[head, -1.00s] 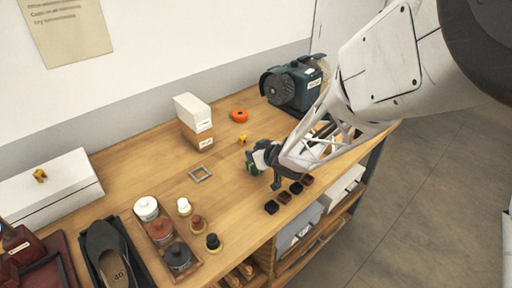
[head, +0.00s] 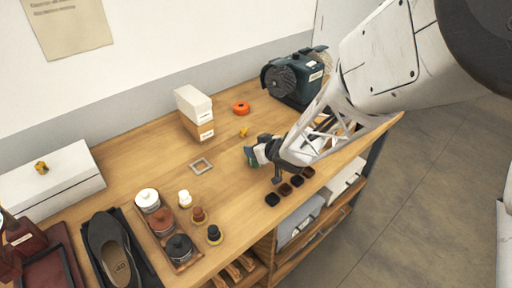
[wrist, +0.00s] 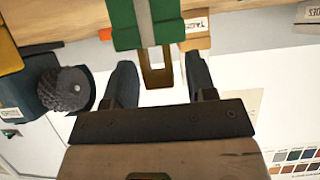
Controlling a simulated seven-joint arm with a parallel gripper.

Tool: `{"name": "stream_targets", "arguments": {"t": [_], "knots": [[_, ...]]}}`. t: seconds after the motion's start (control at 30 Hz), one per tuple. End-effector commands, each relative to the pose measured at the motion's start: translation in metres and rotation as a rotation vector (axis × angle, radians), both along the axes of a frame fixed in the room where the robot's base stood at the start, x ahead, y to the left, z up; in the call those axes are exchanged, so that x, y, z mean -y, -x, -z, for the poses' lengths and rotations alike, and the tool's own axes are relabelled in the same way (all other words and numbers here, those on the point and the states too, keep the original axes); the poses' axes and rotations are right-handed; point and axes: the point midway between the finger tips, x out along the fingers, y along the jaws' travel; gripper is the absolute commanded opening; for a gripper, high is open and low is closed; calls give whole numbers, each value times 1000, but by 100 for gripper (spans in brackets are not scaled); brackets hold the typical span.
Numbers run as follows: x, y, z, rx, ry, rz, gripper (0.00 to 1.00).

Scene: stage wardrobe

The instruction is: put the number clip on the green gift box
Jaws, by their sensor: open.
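The green gift box (wrist: 125,25) with a pale grey ribbon is at the top of the wrist view, just beyond my fingertips. In the head view it (head: 251,159) stands on the table, partly hidden by my gripper (head: 262,152). A tan, U-shaped piece (wrist: 157,78), which looks like the number clip, shows at the green box's edge. It seems to touch the box, but the contact is hidden; no number is readable. My gripper (wrist: 162,82) is open, one dark finger on each side of this piece, with visible gaps.
A bench grinder (head: 291,78) stands at the back right. Small dark trays (head: 285,189) line the front edge.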

Motion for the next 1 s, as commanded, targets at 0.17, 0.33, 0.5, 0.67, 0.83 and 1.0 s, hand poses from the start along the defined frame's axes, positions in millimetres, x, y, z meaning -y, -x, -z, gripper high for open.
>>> {"name": "stream_targets", "arguments": {"t": [0.17,0.33,0.5,0.67,0.83,1.0], "knots": [[1,1,-4,1,0,0,51],[11,10,-11,1,0,2,51],[25,24,-23,2,-1,2,51],[41,41,-35,2,-1,2,51],[57,57,-48,1,0,2,51],[69,68,-56,0,0,1,51]]}}
